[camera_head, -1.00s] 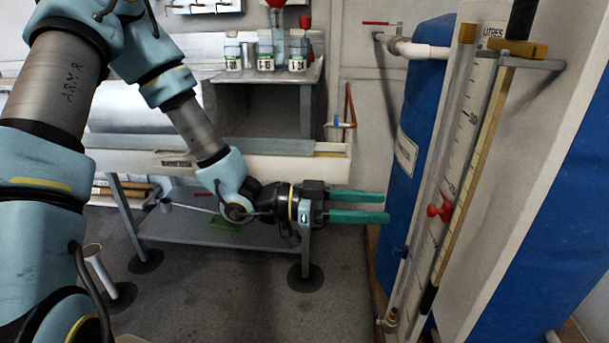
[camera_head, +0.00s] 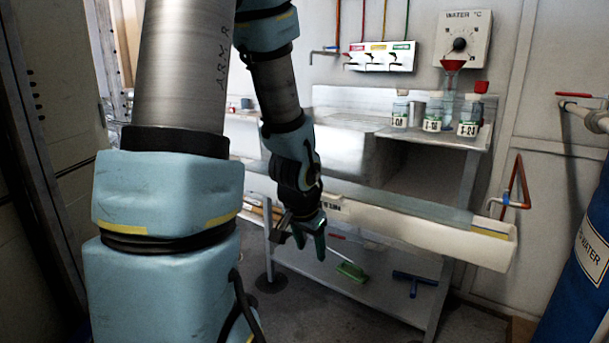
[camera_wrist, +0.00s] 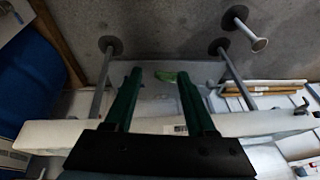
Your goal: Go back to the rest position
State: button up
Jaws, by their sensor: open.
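My gripper (camera_head: 309,238) hangs below my bent arm in the head view, with its green fingers pointing down. It is in front of the bench's long white trough (camera_head: 420,227). In the wrist view my gripper (camera_wrist: 158,80) shows two green fingers spread apart with nothing between them.
A green brush (camera_head: 352,270) and a blue squeegee (camera_head: 414,281) lie on the lower shelf. A blue water tank (camera_head: 585,265) stands at right. A white cylinder-like piece (camera_wrist: 250,34) stands on the floor.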

jog(key=s+a+r+n+g+y+p, duration=0.1)
jog(key=s+a+r+n+g, duration=0.1)
jog(key=s+a+r+n, duration=0.45)
notch_tip(320, 180, up, 19)
jog(key=a+p, duration=0.1)
jog(key=p, duration=2)
jog(key=shift+s+a+r, duration=0.2)
jog(key=shift+a, duration=0.1)
